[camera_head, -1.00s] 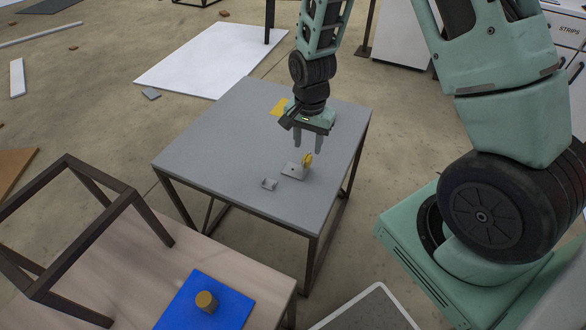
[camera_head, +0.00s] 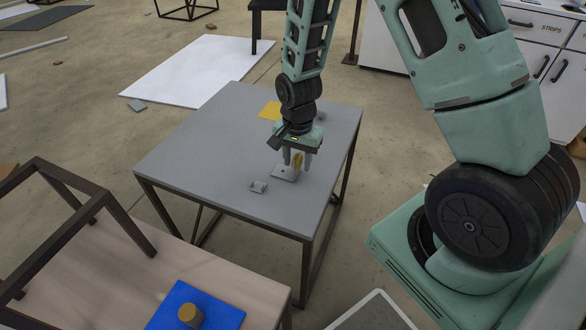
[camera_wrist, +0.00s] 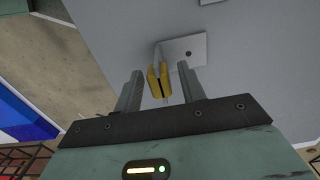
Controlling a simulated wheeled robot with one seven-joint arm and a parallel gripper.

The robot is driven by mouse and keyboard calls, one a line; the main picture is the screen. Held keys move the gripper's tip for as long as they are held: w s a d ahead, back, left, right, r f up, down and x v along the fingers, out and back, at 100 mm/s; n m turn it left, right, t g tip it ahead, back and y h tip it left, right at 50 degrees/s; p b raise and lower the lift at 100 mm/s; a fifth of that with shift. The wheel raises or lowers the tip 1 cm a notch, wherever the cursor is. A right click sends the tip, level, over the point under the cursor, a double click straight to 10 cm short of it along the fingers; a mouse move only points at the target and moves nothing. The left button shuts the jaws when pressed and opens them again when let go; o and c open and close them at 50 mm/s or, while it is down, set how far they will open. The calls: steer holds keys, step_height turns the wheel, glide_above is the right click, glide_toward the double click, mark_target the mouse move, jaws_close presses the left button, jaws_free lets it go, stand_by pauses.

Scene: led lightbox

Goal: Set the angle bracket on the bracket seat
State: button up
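The angle bracket (camera_head: 286,174) looks like a light grey plate with a hole, lying flat on the grey table. An upright flange with a yellow piece (camera_head: 297,160) rises from one end; the bracket plate (camera_wrist: 187,50) and yellow piece (camera_wrist: 154,84) also show in the wrist view. My gripper (camera_head: 297,165) is open above the bracket, its fingers on either side of the yellow piece, with gaps visible in the wrist view (camera_wrist: 161,76).
The grey table (camera_head: 200,150) is otherwise mostly clear, with a yellow patch (camera_head: 270,110) at the back. A wooden table (camera_head: 120,270) in front carries a dark frame (camera_head: 125,220) and a blue mat (camera_head: 220,315) with a brown cylinder (camera_head: 190,315).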

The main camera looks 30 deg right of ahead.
jaws_close()
steer(key=c, duration=0.6)
jaws_free()
steer(key=shift+c, duration=0.2)
jaws_close()
steer(key=shift+r, duration=0.25)
steer(key=shift+r+p, duration=0.75)
steer(key=shift+p, duration=0.2)
